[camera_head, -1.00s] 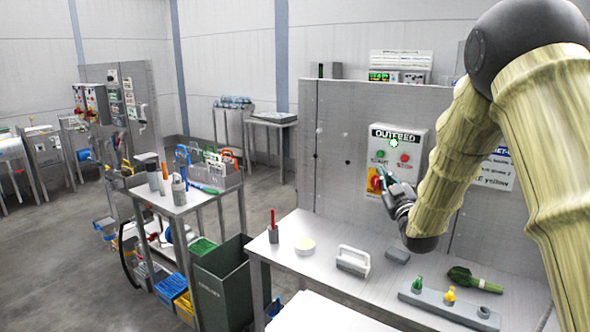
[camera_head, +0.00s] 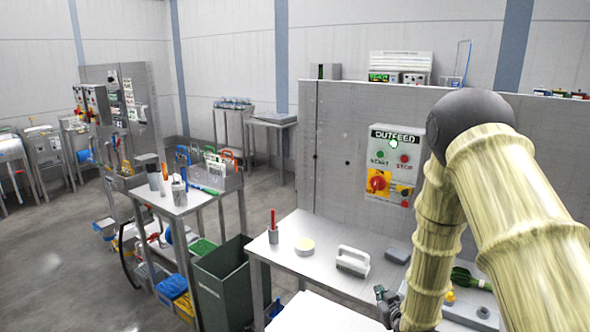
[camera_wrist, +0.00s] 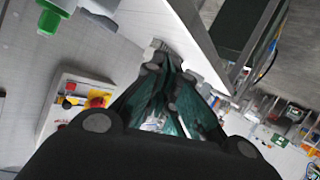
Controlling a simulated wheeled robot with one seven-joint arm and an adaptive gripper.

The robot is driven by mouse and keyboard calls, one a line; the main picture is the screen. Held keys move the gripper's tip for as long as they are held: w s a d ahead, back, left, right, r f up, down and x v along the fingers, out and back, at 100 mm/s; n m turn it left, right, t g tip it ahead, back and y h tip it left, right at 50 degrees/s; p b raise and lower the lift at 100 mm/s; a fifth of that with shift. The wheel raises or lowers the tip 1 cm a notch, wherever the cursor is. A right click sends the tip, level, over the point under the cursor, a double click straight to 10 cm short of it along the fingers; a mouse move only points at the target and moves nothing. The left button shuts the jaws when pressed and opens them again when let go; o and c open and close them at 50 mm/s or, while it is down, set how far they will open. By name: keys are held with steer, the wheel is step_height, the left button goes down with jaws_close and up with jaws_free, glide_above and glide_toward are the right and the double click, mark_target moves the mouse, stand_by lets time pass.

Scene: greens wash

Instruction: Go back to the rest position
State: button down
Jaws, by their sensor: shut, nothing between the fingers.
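My gripper (camera_head: 384,298) shows at the bottom of the head view, low at the front edge of the work table (camera_head: 318,276). Only a small part of it shows there, beside my sleeved forearm. In the wrist view its fingers (camera_wrist: 172,75) come together, shut and empty. The OUTFEED panel (camera_head: 392,172) on the grey wall behind the table has a green START button, a red STOP button and a red-yellow switch. My gripper is apart from it.
My arm partly covers greens (camera_head: 464,278). A dark bin (camera_head: 226,286) stands left.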

steer(key=s+a+f+m+g, duration=0.2)
steer(key=s+f+g, duration=0.5)
steer(key=s+f, duration=1.4)
steer(key=s+f+m+g, duration=0.1)
steer(key=s+f+g, duration=0.1)
steer(key=s, duration=1.1)
steer(key=s+a+f+g, duration=0.1)
steer(key=s+g, duration=0.3)
steer(key=s, duration=1)
steer(key=shift+s+f+m+g+h, duration=0.2)
steer(key=shift+f+m+g+h, duration=0.15)
steer(key=shift+f, duration=0.3)
